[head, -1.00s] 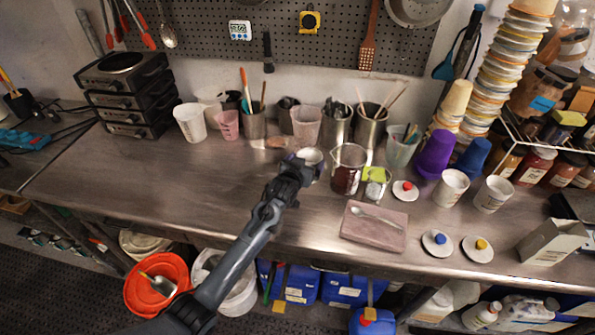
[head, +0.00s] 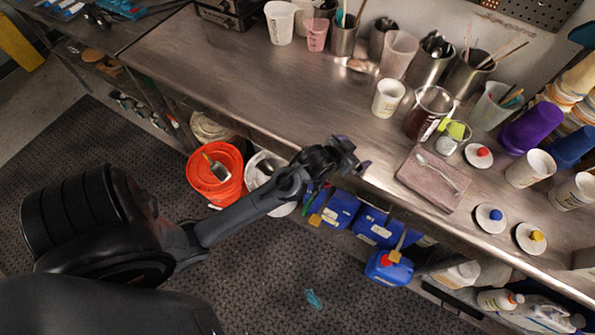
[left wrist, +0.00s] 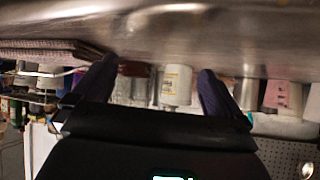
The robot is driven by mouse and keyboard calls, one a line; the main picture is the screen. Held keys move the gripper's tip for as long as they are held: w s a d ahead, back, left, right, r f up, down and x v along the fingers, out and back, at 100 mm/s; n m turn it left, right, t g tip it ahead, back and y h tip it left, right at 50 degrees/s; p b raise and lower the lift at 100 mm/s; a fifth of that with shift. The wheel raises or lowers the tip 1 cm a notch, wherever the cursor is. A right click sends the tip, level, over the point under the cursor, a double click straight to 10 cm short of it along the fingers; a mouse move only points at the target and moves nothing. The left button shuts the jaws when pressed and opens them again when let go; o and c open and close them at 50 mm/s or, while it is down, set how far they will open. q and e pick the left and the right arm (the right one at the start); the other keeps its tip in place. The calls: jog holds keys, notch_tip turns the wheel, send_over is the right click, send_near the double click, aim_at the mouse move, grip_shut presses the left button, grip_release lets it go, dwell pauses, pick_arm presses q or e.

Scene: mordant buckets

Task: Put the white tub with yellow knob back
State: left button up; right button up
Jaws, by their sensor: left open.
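A white lid with a yellow knob (head: 530,238) lies on the bench at the right, near the front edge. A white tub (head: 388,98) stands upright and uncovered mid-bench. My left gripper (head: 357,154) is open and empty by the front edge, apart from that tub. In the left wrist view, which looks upside down, a white tub with a yellowish label (left wrist: 176,85) shows between and beyond the open fingers. Two more white tubs (head: 530,168) stand at the right; I cannot tell which tub the yellow-knobbed lid belongs to. My right gripper is not in view.
White lids with a red knob (head: 479,155) and a blue knob (head: 490,217) lie near a folded cloth (head: 434,178) with a spoon. A jug of dark red (head: 428,112) stands close right of the mid-bench tub. The bench's left is clear. An orange bucket (head: 215,172) stands below.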

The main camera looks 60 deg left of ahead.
pick_arm(q)
jog(key=s+d+f+m+g+h, duration=0.1)
jog(key=s+d+g, duration=0.2)
jog(key=s, duration=0.9)
jog(key=s+d+f+m+g, duration=0.2)
jog(key=s+d, duration=0.3)
jog(key=s, duration=0.7)
jog(key=shift+s+d+g+h, duration=0.35)
jog(key=shift+s+g+h, duration=0.05)
jog(key=shift+g, duration=0.5)
